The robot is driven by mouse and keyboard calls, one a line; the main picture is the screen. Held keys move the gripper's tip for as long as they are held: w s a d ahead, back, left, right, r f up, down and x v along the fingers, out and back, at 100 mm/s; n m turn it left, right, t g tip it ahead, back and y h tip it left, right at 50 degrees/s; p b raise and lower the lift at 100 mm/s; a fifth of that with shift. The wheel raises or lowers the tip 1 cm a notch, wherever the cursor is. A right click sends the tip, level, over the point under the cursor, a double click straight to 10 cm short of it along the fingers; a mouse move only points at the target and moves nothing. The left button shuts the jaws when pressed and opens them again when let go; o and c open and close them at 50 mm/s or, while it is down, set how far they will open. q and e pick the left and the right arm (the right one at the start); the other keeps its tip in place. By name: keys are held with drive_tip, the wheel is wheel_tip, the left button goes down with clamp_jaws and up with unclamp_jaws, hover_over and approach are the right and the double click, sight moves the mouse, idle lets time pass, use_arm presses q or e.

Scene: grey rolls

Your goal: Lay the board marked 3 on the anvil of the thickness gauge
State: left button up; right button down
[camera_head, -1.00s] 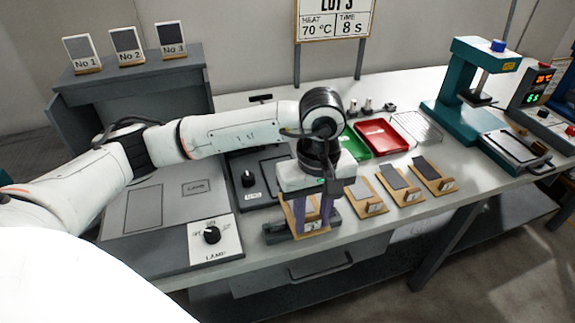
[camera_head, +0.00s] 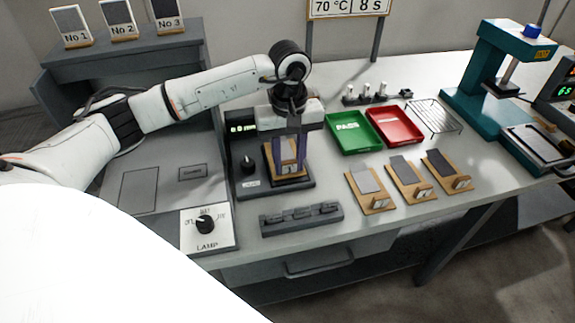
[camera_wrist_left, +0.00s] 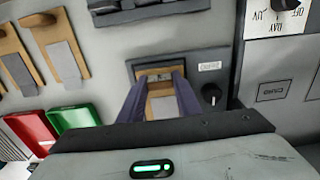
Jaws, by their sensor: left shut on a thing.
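My left gripper (camera_head: 290,166) is shut on a wooden board (camera_head: 268,170) with a grey patch. The board also shows between the purple fingers in the wrist view (camera_wrist_left: 161,106). Its number is too small to read surely. The gauge base also shows in the wrist view (camera_wrist_left: 211,66). My right gripper is out of view.
A dark slotted rack (camera_head: 301,218) lies in front of the gauge, empty. Several wooden boards (camera_head: 410,180) lie to its right. Behind them are a green PASS tray (camera_head: 350,132) and a red tray (camera_head: 395,127). A lamp switch panel (camera_head: 207,228) is at left.

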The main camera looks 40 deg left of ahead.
use_arm(q)
drive_tip(key=shift+f, duration=0.45)
drive_tip(key=shift+f, duration=0.25)
drive_tip(key=o, duration=1.1)
drive_tip(key=shift+r, duration=0.1)
drive_tip(key=shift+c, duration=0.2)
wheel_tip(320, 180, up, 12)
drive_tip(key=shift+r+b, duration=0.15)
drive_tip(key=shift+b, duration=0.3)
